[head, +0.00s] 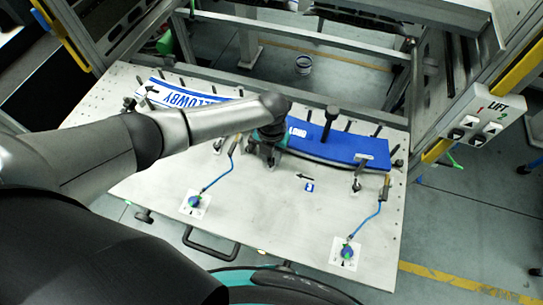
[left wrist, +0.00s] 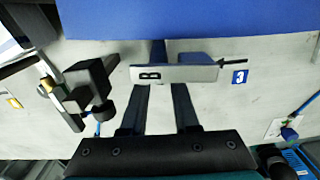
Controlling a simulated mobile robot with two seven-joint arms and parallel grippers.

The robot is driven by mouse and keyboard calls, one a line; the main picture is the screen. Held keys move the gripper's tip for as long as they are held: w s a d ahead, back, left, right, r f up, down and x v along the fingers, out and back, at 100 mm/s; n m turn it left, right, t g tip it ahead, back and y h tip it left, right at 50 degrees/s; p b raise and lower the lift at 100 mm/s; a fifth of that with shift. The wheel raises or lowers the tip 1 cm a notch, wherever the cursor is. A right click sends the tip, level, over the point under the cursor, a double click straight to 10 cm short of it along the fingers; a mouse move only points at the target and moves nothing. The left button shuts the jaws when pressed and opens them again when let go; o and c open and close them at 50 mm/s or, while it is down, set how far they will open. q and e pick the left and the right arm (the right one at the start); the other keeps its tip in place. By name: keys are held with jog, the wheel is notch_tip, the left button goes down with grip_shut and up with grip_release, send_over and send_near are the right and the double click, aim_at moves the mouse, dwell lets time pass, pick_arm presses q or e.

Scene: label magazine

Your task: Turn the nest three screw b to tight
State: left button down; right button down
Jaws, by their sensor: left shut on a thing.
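Screw b of nest three shows in the left wrist view as a flat grey bar (left wrist: 200,74) marked "B". A blue sticker with a white 3 (left wrist: 240,77) is on the plate to its right; the sticker also shows in the head view (head: 309,187). My left gripper (left wrist: 160,88) is shut on the bar, with its two dark fingers reaching up to its near edge. The fingertips are partly hidden behind the bar. In the head view my left gripper (head: 265,153) is at the near edge of the blue panel (head: 345,149), and my arm hides the screw. My right gripper is not in view.
A black clamp block (left wrist: 88,85) stands close left of the fingers. Thin pegs line the panel. Blue cables run to two round blue fittings (head: 194,202) (head: 347,252) on the pale plate (head: 265,220). A lift control box (head: 484,121) is at right. The plate's front middle is clear.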

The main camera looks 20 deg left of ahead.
aim_at(272, 161)
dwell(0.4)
pick_arm(q)
jog(key=c, duration=0.7)
grip_release()
jog(key=shift+o, duration=0.2)
notch_tip(272, 161, up, 15)
jog(key=p, duration=0.2)
jog(key=shift+r, duration=0.1)
